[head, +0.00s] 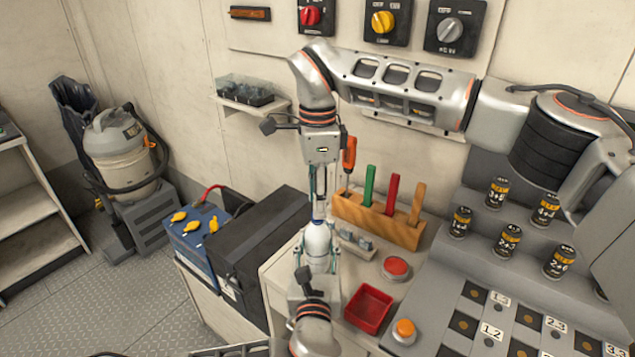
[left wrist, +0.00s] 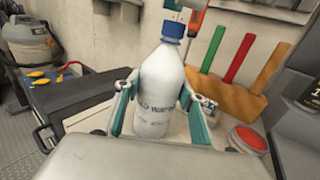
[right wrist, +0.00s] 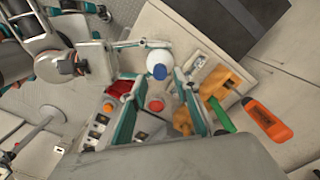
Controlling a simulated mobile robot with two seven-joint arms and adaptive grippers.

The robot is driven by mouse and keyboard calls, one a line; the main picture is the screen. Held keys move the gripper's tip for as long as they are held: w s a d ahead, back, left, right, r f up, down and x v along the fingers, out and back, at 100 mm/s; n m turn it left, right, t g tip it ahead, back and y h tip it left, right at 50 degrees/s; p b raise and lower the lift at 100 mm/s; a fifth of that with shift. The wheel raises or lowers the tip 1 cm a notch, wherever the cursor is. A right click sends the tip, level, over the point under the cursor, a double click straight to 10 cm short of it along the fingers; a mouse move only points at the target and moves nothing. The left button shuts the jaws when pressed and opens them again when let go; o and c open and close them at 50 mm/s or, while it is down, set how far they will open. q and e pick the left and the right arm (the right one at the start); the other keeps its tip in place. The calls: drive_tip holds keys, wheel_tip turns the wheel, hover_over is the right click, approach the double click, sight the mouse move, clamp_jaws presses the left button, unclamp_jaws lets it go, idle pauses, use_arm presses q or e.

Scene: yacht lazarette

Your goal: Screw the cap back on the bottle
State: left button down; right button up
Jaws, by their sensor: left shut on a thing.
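The white bottle (head: 317,238) stands upright between the fingers of my left gripper (head: 318,264), which is shut on its body. In the left wrist view the bottle (left wrist: 158,90) shows its printed label. The blue cap (left wrist: 173,29) sits on top of the bottle's neck; I cannot tell how tightly it is seated. My right gripper (head: 318,208) points down from above the bottle. In the right wrist view its fingers (right wrist: 158,78) are spread, one on each side of the blue cap (right wrist: 160,72), and look apart from it.
A wooden block (head: 378,222) with coloured handles stands behind the bottle. A red tray (head: 368,308), a red button (head: 396,268) and an orange button (head: 404,330) lie to the right. A black box (head: 262,245) is left of the bottle. Several small cans stand on the grey steps at right.

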drive_tip(key=shift+f, duration=1.4)
clamp_jaws()
